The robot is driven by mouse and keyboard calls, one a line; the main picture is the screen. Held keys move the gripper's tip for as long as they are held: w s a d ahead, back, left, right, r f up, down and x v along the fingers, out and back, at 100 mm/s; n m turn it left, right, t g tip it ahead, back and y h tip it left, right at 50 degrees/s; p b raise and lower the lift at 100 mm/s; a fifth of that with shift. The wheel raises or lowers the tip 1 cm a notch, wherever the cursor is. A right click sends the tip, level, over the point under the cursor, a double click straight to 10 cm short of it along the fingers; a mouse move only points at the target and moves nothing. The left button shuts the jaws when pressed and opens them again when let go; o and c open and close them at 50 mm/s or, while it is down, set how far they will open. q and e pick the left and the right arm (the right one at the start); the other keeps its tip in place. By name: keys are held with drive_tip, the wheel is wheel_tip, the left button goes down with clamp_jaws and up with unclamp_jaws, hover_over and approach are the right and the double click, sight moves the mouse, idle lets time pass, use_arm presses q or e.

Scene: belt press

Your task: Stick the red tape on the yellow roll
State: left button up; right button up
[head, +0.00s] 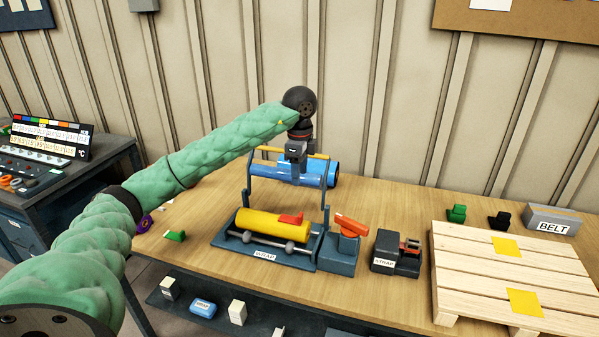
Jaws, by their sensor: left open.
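The yellow roll (262,226) lies across the low wrap stand (226,238) on the table. A red piece (291,218), which looks like the red tape, lies on top of the roll near its right end; I cannot tell how firmly it sticks. A blue roll (318,174) sits higher up in the stand's frame, behind the yellow one. My left gripper (295,173) points down at the blue roll, above and behind the yellow roll, with its jaws open. Its fingertips are small, and I cannot tell whether they touch the blue roll. My right gripper is out of view.
Right of the stand are a block with an orange lever (350,226) and a dark strap device (397,252). A wooden pallet (470,262) with yellow squares fills the right side. A grey belt box (552,219) stands behind it. The tabletop front is mostly clear.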

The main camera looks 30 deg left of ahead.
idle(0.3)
use_arm(q)
drive_tip(key=d+r+p, duration=0.1)
drive_tip(key=d, duration=0.1)
drive_tip(key=w+d+r+p, duration=0.1)
drive_tip(key=r, duration=0.1)
drive_tip(key=shift+d, duration=0.4)
idle(0.3)
idle(0.5)
